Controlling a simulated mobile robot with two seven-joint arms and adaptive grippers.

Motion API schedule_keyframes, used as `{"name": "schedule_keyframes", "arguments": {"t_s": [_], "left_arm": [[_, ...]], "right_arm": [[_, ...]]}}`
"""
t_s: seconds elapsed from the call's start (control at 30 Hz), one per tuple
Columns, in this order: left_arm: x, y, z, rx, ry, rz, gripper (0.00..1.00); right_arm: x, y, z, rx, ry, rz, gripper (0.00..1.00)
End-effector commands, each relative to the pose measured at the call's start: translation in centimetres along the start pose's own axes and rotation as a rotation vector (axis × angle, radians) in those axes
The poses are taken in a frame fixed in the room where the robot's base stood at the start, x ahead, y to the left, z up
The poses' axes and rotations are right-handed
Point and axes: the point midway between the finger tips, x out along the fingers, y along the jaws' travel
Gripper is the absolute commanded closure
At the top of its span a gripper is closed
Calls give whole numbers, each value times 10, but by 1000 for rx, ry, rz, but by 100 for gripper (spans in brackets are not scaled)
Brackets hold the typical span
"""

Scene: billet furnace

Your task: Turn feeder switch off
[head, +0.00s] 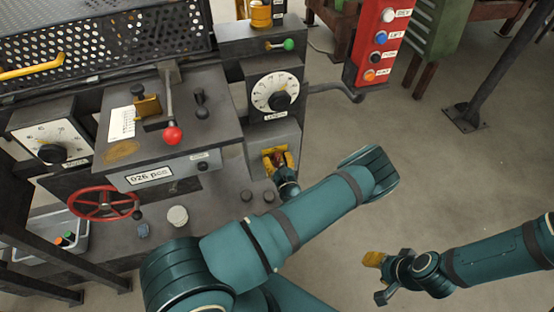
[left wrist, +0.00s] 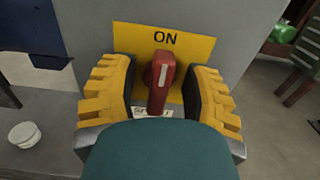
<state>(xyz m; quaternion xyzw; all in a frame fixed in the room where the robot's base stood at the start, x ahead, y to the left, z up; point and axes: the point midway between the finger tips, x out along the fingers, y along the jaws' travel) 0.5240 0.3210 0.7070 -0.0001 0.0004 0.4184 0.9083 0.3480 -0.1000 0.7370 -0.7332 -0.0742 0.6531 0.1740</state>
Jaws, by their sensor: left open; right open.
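The feeder switch is a red handle (left wrist: 161,85) with a white stripe, on a yellow plate (left wrist: 190,46) marked ON, in the left wrist view. The handle stands roughly upright. A white label (left wrist: 150,112) under it is partly hidden by the handle and my gripper. My left gripper (left wrist: 160,98) is open, its yellow fingers on either side of the handle, with gaps visible. In the head view my left gripper (head: 280,163) is at the grey box below the dial and hides most of the switch. My right gripper (head: 379,277) is open and empty over the floor.
A white dial (head: 275,92) sits above the switch box. A console with a red-knobbed lever (head: 172,134) and a red handwheel (head: 103,203) stand to the left. A red button panel (head: 378,45) hangs at upper right. The floor on the right is mostly clear.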

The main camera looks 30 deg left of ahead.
Motion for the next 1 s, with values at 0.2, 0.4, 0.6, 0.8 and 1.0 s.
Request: {"name": "schedule_keyframes", "arguments": {"t_s": [0.2,0.4,0.6,0.8,1.0], "left_arm": [[0,0,0,0,0,0,71],[0,0,0,0,0,0,100],[0,0,0,-3,0,0,100],[0,0,1,-47,-1,0,100],[0,1,2,-161,-2,1,100]], "right_arm": [[0,0,0,0,0,0,53],[0,0,0,0,0,0,53],[0,0,0,0,0,0,53],[-3,-1,0,0,-1,0,53],[-10,-4,1,1,-4,0,53]]}}
